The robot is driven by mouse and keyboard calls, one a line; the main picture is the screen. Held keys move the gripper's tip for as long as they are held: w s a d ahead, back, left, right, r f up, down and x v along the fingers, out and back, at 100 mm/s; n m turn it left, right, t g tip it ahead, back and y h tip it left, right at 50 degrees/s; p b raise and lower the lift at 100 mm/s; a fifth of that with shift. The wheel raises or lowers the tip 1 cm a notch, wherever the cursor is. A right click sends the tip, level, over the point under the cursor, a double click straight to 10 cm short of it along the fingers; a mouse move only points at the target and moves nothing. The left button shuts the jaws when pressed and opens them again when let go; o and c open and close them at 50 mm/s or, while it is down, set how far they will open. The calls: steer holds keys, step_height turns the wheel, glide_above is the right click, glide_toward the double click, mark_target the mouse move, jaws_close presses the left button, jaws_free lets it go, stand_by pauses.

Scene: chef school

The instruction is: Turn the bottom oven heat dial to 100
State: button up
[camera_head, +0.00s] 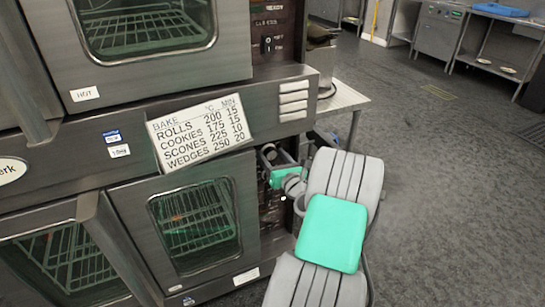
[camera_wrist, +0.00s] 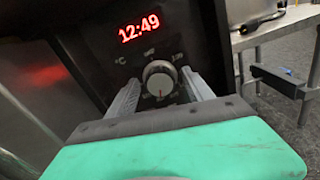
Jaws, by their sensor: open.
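The bottom oven heat dial (camera_wrist: 159,79) is a round silver knob on a dark panel in the wrist view. It has a small red mark low on its face, and its scale markings are too small to read. My gripper (camera_wrist: 160,77) is open, with one finger to each side of the dial; I cannot tell whether either finger touches it. A red display reading 12:49 (camera_wrist: 139,28) is above the dial. In the head view, my gripper (camera_head: 268,160) is at the bottom oven's control panel, and my arm hides the dial and much of the panel.
The bottom oven door (camera_head: 130,205) is shut, left of the panel. A bake sign (camera_head: 199,132) hangs above it. The upper oven's panel with a black switch (camera_head: 267,44) is above. A metal table (camera_head: 345,97) stands behind to the right. Open floor (camera_head: 430,190) lies right.

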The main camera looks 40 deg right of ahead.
steer(key=shift+c, duration=0.6)
steer(key=c, duration=1)
